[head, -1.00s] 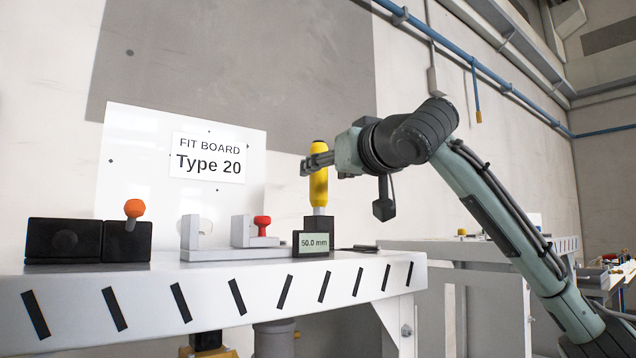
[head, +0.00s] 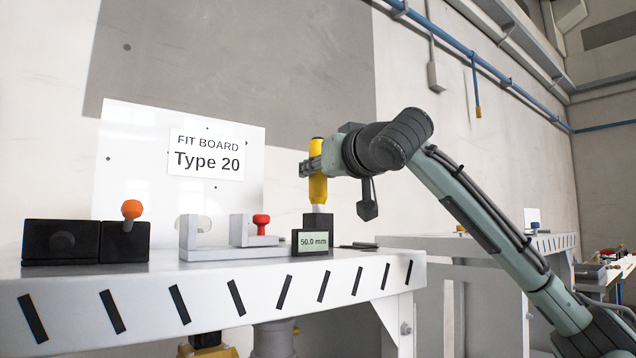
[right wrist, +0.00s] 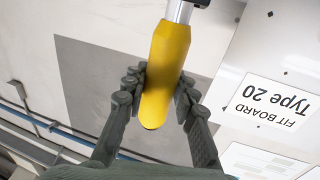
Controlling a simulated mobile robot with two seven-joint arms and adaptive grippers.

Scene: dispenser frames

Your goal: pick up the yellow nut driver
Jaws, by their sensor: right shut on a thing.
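The yellow nut driver (head: 318,190) stands upright, its silver shaft in the black holder (head: 318,222) with the 50.0 mm display, at the right end of the white bench. My right gripper (head: 311,168) is shut on its yellow handle, around the middle. In the right wrist view the nut driver (right wrist: 166,70) lies between both fingers of the right gripper (right wrist: 160,92), with its rounded end past them. The shaft's lower end is hidden in the holder. My left gripper is not in view.
On the white bench (head: 200,285) stand a grey fixture (head: 190,236), a red-knobbed part (head: 261,222) and a black block with an orange knob (head: 131,209). The Type 20 fit board (head: 130,150) stands behind. A second bench (head: 400,242) is further right.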

